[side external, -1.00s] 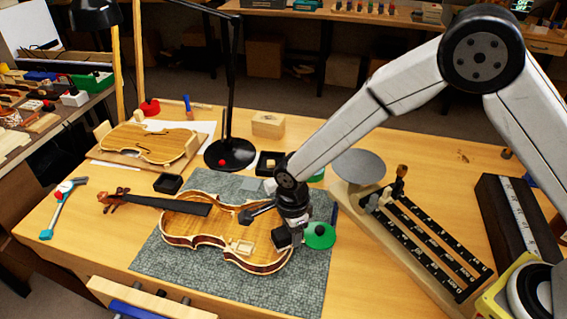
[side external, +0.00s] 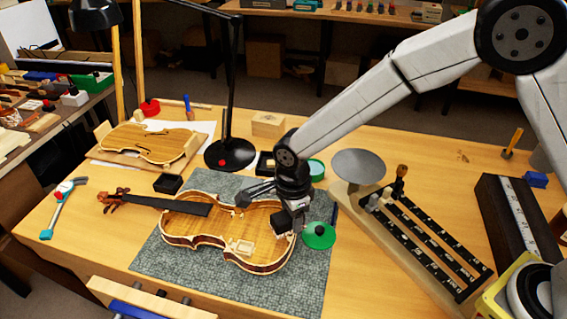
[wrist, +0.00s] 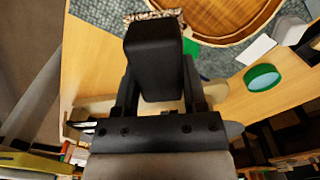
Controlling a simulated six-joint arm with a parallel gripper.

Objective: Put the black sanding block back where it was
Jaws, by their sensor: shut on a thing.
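The black sanding block (wrist: 155,60) fills the middle of the wrist view, with a speckled light strip along its far edge. My gripper (side external: 286,222) is shut on it, one finger on each side of the block. In the side view my gripper hangs over the right end of the open violin body (side external: 222,232), which lies on the grey mat (side external: 310,275). The block is hard to make out from the dark gripper there. I cannot tell its exact height above the violin.
A green disc with a black knob (side external: 318,236) lies just right of the violin. A green-rimmed round dish (side external: 316,170), a small black tray (side external: 168,183) and a balance scale (side external: 358,165) stand nearby. A black lamp base (side external: 230,153) is behind the mat.

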